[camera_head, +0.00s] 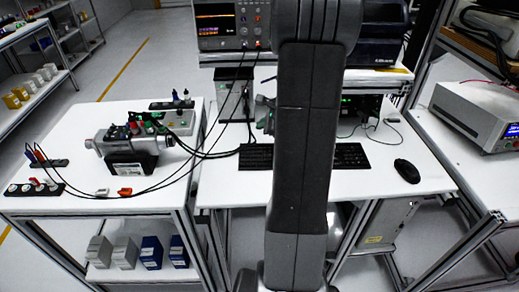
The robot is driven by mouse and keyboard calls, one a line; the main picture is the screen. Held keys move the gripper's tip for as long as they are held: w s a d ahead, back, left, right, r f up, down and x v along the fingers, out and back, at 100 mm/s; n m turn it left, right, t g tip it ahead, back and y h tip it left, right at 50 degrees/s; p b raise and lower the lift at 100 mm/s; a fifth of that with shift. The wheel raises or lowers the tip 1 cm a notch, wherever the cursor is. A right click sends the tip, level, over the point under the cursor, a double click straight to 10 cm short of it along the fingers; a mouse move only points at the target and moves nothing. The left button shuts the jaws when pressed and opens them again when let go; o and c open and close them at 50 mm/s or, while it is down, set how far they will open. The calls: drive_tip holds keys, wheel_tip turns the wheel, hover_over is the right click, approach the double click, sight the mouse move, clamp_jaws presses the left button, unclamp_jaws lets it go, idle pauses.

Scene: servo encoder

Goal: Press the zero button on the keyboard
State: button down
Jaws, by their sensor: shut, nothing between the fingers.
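The black keyboard (350,156) lies on the white table. My dark grey arm link stands upright in front of it and hides its middle. The left end of the keyboard (256,157) and its right part show on either side of the arm. The keys are too small to read, so I cannot pick out the zero button. A small grey part shows at the left edge of my arm above the keyboard, but I cannot tell what it is. The fingers of my gripper are not visible.
A black mouse (407,171) lies right of the keyboard. On the left table stand a servo motor (137,143) with black cables and a connector strip (34,188). A lit instrument (226,25) stands on the shelf behind. The white table (375,184) is clear before the keyboard's right part.

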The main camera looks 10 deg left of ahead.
sight(262, 147)
wheel_tip(262, 147, down, 5)
drive_tip(key=b, duration=0.3)
idle(1.9)
drive_tip(key=shift+f+b, duration=0.4)
drive_tip(key=shift+b, duration=0.1)
drive_tip(key=shift+f+b, duration=0.35)
idle(0.4)
drive_tip(key=shift+r, duration=0.1)
drive_tip(key=shift+r+p, duration=0.7)
drive_tip(key=shift+r, duration=0.1)
wheel_tip(262, 147, up, 5)
drive_tip(key=p, duration=0.4)
